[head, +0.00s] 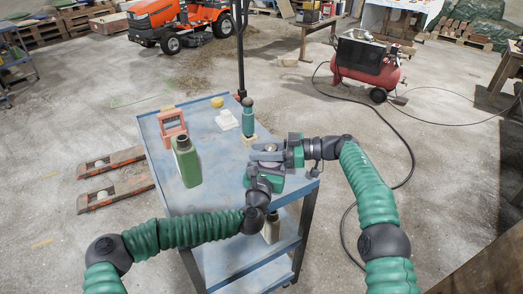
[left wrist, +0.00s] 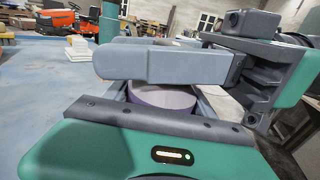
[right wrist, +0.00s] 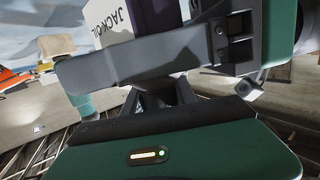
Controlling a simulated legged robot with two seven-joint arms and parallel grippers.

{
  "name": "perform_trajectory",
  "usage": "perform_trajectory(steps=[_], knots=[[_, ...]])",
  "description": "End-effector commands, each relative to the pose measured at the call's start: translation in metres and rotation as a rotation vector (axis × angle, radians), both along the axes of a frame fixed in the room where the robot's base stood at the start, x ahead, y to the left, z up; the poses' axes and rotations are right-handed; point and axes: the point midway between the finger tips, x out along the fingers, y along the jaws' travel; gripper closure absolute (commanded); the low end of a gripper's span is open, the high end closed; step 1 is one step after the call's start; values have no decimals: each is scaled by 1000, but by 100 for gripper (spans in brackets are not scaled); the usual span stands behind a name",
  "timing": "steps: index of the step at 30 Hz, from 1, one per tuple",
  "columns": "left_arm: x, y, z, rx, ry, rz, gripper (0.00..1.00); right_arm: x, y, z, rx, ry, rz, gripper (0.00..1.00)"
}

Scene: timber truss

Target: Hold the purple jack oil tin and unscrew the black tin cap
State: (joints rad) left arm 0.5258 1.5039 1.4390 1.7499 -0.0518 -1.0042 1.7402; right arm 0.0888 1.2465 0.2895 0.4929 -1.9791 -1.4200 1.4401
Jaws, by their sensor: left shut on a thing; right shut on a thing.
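The purple jack oil tin (left wrist: 163,97) shows between my left gripper's (left wrist: 160,85) fingers in the left wrist view, with a pale top. My left gripper is shut on it; in the head view this gripper (head: 265,172) is over the trolley's near right part. The tin's white and purple label (right wrist: 112,18) shows at the top of the right wrist view. My right gripper (head: 270,154) is beside the left one, at the tin. It is shut on the black tin cap (right wrist: 184,92), of which only a dark part shows behind the finger. The grippers hide most of the tin.
A black hose (head: 405,145) lies on the floor at right.

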Motion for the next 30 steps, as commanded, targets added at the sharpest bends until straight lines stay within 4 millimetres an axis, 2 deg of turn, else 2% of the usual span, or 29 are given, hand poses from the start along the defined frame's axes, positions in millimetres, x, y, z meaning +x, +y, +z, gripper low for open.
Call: perform_trajectory(steps=[6, 7, 12, 19, 22, 23, 30], knots=[[-1, -1, 0, 0, 0, -3, 100, 1, -1, 0, -1, -1, -1, 100], [-1, -2, 0, 0, 0, -4, 100, 1, -1, 0, -1, -1, -1, 64], [-1, -1, 0, -1, 1, -3, 100, 1, -1, 0, 0, -2, -1, 42], [-1, -1, 0, -1, 1, -3, 100, 0, 0, 1, 1, -2, 0, 41], [-1, -1, 0, -1, 1, -2, 100, 0, 0, 1, 1, -2, 0, 28], [0, -1, 0, -1, 1, -2, 100, 0, 0, 1, 1, -2, 0, 27], [0, -1, 0, -1, 0, -2, 100, 0, 0, 1, 1, -2, 0, 27]])
